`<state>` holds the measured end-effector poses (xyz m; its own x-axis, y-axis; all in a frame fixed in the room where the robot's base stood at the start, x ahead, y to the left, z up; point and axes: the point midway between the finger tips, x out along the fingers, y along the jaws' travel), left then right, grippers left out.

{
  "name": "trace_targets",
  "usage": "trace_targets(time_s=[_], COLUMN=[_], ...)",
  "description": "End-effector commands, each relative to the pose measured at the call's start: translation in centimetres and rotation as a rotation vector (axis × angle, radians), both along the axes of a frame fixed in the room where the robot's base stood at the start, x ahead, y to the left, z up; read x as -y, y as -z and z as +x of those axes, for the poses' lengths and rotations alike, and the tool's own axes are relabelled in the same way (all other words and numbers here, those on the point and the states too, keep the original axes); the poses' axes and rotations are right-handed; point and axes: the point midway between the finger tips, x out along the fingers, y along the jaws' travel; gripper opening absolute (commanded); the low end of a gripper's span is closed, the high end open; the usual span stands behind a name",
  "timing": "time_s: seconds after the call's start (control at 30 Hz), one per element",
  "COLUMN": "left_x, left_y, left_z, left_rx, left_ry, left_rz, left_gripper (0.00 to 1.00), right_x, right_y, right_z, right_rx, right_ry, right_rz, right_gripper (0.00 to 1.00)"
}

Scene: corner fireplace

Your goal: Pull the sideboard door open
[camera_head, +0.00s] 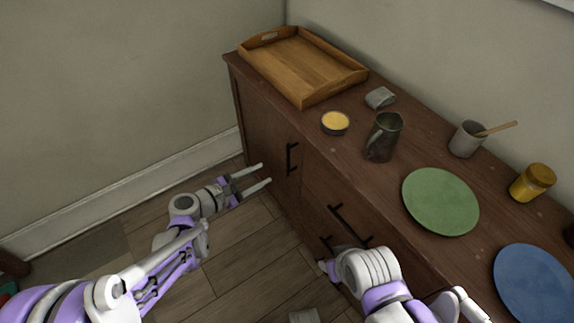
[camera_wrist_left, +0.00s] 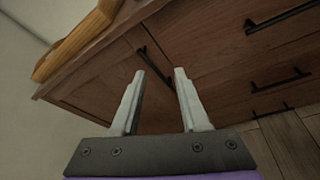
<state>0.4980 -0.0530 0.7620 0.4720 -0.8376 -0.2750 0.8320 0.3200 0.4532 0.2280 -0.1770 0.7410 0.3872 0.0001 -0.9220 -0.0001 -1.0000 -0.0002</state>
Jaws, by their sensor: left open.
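The brown wooden sideboard (camera_head: 420,137) runs along the wall. Its door (camera_head: 262,130) at the left end is shut and has a black vertical bar handle (camera_head: 291,158). My left gripper (camera_head: 266,174) is open and empty, a little to the left of the handle. In the left wrist view the two fingers (camera_wrist_left: 160,74) point at the door, with the handle (camera_wrist_left: 154,66) showing beyond and between their tips, apart from them. My right arm's wrist (camera_head: 368,270) is by the sideboard front at lower right; its fingers are mostly hidden.
On the top stand a wooden tray (camera_head: 300,65), a tin (camera_head: 335,122), a dark metal pitcher (camera_head: 384,137), a grey cup (camera_head: 466,140), a yellow jar (camera_head: 532,182), a green plate (camera_head: 440,201) and a blue plate (camera_head: 535,285). Drawers with black handles (camera_head: 350,224) adjoin the door.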

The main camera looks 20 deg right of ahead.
Motion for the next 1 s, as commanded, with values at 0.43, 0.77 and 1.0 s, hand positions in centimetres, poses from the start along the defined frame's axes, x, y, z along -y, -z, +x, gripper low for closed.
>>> trace_targets(time_s=[0.43,0.77,1.0], left_x=[2.8,7.6,10.6], left_y=[7.8,7.8,7.8], left_z=[5.6,8.5,10.4], left_rx=[-0.289,-0.289,-0.288], left_ry=[-0.100,-0.099,-0.100], left_rz=[-0.484,-0.483,-0.483], left_gripper=[0.45,0.45,0.45], right_x=[0.0,0.0,0.0], right_y=[5.3,5.9,6.3], right_z=[0.5,0.6,0.6], right_rx=[-0.018,-0.019,-0.021], right_ry=[0.000,0.000,0.000], right_rz=[0.000,0.000,0.000], right_gripper=[0.50,0.50,0.50])
